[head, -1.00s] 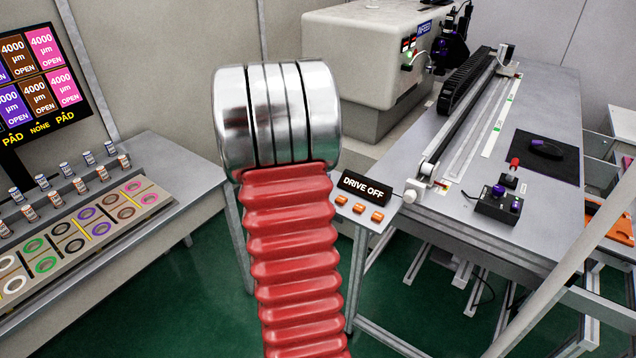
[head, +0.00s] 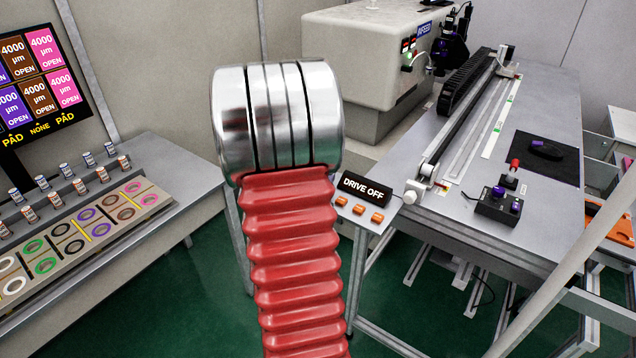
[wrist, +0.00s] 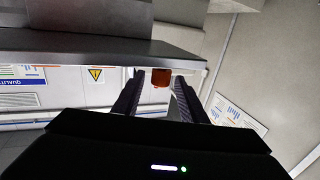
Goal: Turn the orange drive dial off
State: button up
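Several small orange dials sit along the front edge of the grey machine table, below a black sign reading DRIVE OFF (head: 363,188). In the head view three orange dials show, the middle one (head: 359,209) among them. In the head view my gripper is hidden behind my red arm.
The grey table (head: 470,215) carries a linear rail, a control box (head: 497,205) and a black mat. A white knob (head: 410,197) sits right of the sign. In the wrist view a grey slab edge (wrist: 100,45) lies close above the left finger. A tray of coloured rings (head: 130,215) stands left.

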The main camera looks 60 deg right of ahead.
jog(key=shift+r, duration=4.65)
jog(key=shift+w, duration=0.1)
jog(key=w+a+n+t+y, duration=0.4)
jog(key=w+a+y, duration=0.2)
jog(key=w+a, duration=0.5)
jog(key=w+a+n+t+y, duration=0.5)
jog(key=w+a, duration=0.3)
jog(key=a, duration=0.8)
jog(key=s+a+f+n+g+y, duration=0.1)
jog(key=s+a+n+g+y, duration=0.2)
jog(key=a, duration=0.6)
jog(key=s+a+n+g+y, duration=0.1)
jog(key=s+a+n+y, duration=0.15)
jog(key=s+a, duration=0.45)
jog(key=s+a+n+g+y, duration=0.1)
jog(key=s+a+g, duration=0.1)
jog(key=s+a, duration=0.3)
jog(key=shift+s+a+f+g, duration=0.2)
jog(key=shift+a+f+g, duration=0.1)
jog(key=shift+a+f, duration=0.2)
